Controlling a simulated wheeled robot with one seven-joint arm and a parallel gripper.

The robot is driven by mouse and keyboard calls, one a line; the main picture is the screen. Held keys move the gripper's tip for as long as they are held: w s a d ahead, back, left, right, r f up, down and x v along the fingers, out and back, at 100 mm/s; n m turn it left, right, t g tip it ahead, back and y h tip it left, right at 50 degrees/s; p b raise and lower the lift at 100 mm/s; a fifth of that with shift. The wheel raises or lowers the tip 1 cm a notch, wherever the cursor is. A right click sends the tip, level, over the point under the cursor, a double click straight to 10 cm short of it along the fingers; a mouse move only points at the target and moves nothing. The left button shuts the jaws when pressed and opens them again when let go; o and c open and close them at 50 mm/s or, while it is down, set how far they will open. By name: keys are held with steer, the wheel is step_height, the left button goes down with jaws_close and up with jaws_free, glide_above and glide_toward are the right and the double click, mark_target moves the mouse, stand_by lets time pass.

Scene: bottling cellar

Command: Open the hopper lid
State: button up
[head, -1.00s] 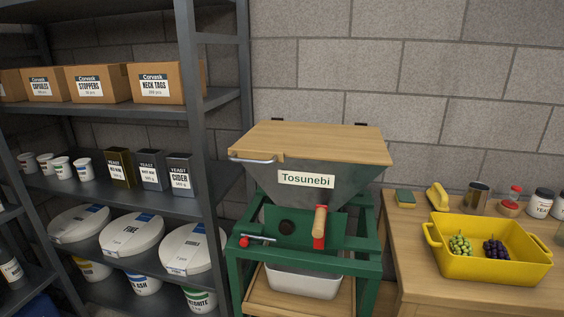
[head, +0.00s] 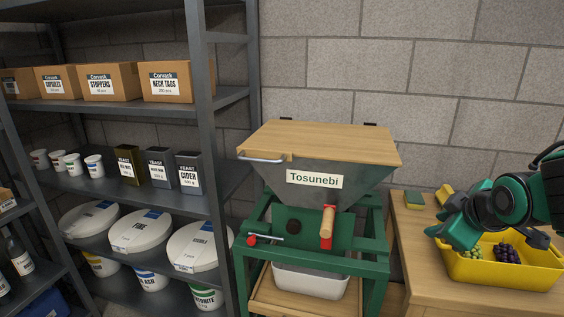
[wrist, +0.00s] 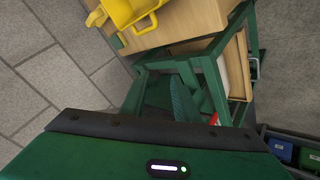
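The hopper lid (head: 325,142) is a flat wooden board lying shut on the grey tapered hopper (head: 355,184) labelled Tosunebi. A metal bar handle (head: 262,160) sits at its front left edge, and dark hinges show at its back edge. My gripper (head: 452,240) is at the right in the head view, in front of or above the yellow tub and well apart from the lid. Its finger opening is not clear there. In the wrist view one teal finger (wrist: 182,103) shows against the green stand (wrist: 150,92); the lid is not recognisable there.
The yellow tub (head: 490,272) with grapes stands on the wooden table (head: 425,290), right of the hopper. A metal shelf (head: 215,130) with boxes, tins and buckets stands close on the left. Space above the lid is clear.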

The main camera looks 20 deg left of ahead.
mark_target(261, 161)
steer(key=a+r+n+y, duration=0.2)
steer(key=a+n, duration=0.1)
steer(key=a, duration=0.4)
steer(key=a+r+n+t+y, duration=0.1)
steer(key=a+r+n+y, duration=0.1)
steer(key=a, duration=0.6)
steer(key=a+r+n+t+y, duration=0.1)
steer(key=a+n, duration=0.3)
steer(key=a, duration=0.4)
steer(key=shift+w+a+r+y, duration=0.25)
steer(key=shift+w+r+y, duration=0.15)
steer(key=shift+r+y, duration=0.25)
steer(key=s+a+r+n+y, duration=0.2)
steer(key=a+n, duration=0.1)
steer(key=a, duration=0.3)
steer(key=s+a+r+n+y, duration=0.2)
steer(key=s+a, duration=0.1)
steer(key=a, duration=0.3)
steer(key=x, duration=1)
steer(key=shift+w+a+r, duration=0.1)
steer(key=shift+w+r, duration=0.2)
steer(key=shift+w, duration=0.1)
jaws_close()
